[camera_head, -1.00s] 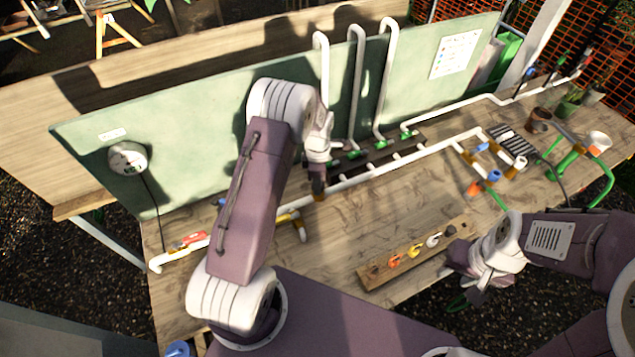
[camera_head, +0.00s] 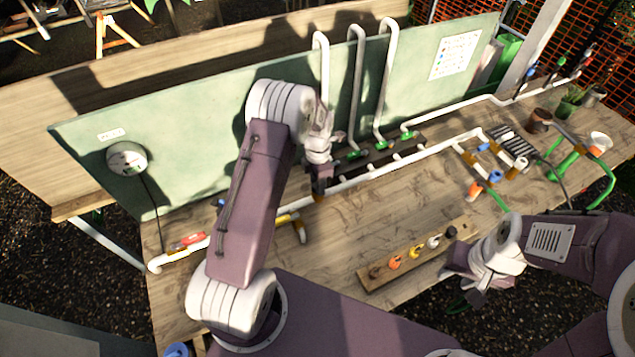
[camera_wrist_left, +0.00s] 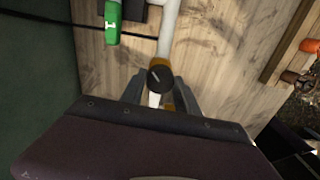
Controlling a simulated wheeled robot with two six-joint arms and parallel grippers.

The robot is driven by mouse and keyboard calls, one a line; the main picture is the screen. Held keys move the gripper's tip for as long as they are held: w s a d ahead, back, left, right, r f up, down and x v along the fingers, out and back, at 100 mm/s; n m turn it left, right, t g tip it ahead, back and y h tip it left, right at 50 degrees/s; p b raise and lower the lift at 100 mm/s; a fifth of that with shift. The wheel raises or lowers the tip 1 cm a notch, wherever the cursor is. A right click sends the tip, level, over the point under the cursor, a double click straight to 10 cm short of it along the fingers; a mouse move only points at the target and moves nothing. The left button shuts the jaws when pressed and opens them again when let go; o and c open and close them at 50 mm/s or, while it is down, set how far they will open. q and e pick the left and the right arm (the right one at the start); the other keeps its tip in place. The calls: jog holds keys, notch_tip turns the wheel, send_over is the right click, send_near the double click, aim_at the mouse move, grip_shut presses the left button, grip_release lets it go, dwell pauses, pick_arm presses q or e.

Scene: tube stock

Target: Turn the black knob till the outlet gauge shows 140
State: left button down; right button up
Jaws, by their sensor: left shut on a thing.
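The black knob (camera_wrist_left: 160,78) shows in the left wrist view, round, with a pale pointer line on its face, on a pipe with an orange-brown fitting. My left gripper (camera_wrist_left: 161,92) has its fingers on either side of the knob and is shut on it. In the head view my left gripper (camera_head: 320,186) points down at the white pipe and hides the knob. A round white gauge (camera_head: 127,158) is on the green panel at the left; its reading is too small to make out. My right gripper (camera_head: 468,290) is at the table's front edge, and its fingers are unclear.
A wooden block with several coloured knobs (camera_head: 375,283) lies near the table's front edge. White pipes (camera_head: 388,70) rise behind my left gripper from green valves (camera_head: 380,146). A red-handled valve (camera_head: 188,240) sits on the pipe at the left.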

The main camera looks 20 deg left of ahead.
pick_arm(q)
jog(key=shift+w+r, duration=0.2)
jog(key=shift+w, duration=0.05)
jog(key=c, duration=1.1)
grip_release()
jog(key=shift+o, duration=1)
jog(key=shift+s+f, duration=0.1)
jog(key=shift+r, duration=0.4)
notch_tip(320, 180, up, 8)
jog(key=b, duration=0.2)
jog(key=shift+r, duration=0.15)
